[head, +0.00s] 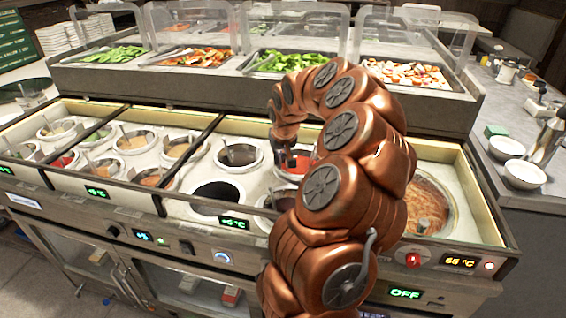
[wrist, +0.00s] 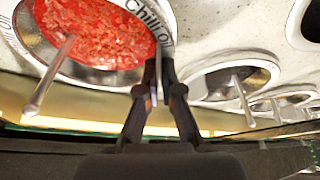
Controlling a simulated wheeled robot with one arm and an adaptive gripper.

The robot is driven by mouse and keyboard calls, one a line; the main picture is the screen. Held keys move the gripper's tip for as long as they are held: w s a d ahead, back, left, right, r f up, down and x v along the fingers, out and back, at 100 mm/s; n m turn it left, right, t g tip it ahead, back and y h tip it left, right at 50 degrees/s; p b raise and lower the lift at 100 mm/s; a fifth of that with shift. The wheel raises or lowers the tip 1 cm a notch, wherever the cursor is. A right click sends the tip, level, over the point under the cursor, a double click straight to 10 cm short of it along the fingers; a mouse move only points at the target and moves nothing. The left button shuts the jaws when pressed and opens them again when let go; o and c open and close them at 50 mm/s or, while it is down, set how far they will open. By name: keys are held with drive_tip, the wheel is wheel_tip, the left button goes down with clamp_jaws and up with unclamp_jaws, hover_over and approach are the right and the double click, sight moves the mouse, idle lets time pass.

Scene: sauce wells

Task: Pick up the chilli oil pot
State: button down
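The chilli oil pot (wrist: 166,22) fills the upper left of the wrist view, a round pot with a white rim lettered "Chilli Oil", chunky red contents and a spoon handle leaning over its edge. In the head view the chilli oil pot (head: 298,170) shows as a red patch in the counter, partly hidden by my arm. My gripper (wrist: 160,72) is at the pot's rim, its two dark fingers close together with a thin pale strip of the rim between them. My gripper also shows small in the head view (head: 284,160). I cannot tell whether the pot is raised.
Other sauce pots with spoons stand in wells to the left, including a dark one (head: 239,155). An empty dark well (head: 217,195) lies in front. A large soup pot (head: 425,208) is at right. Glass guards (head: 300,28) and vegetable trays stand behind.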

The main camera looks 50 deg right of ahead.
wheel_tip(320, 180, up, 9)
drive_tip(key=shift+r, duration=0.1)
idle(0.3)
drive_tip(key=shift+r, duration=0.15)
idle(0.4)
wheel_tip(320, 180, up, 10)
drive_tip(key=p, duration=0.3)
drive_tip(key=shift+w, duration=0.15)
idle(0.8)
drive_tip(key=shift+a, duration=0.15)
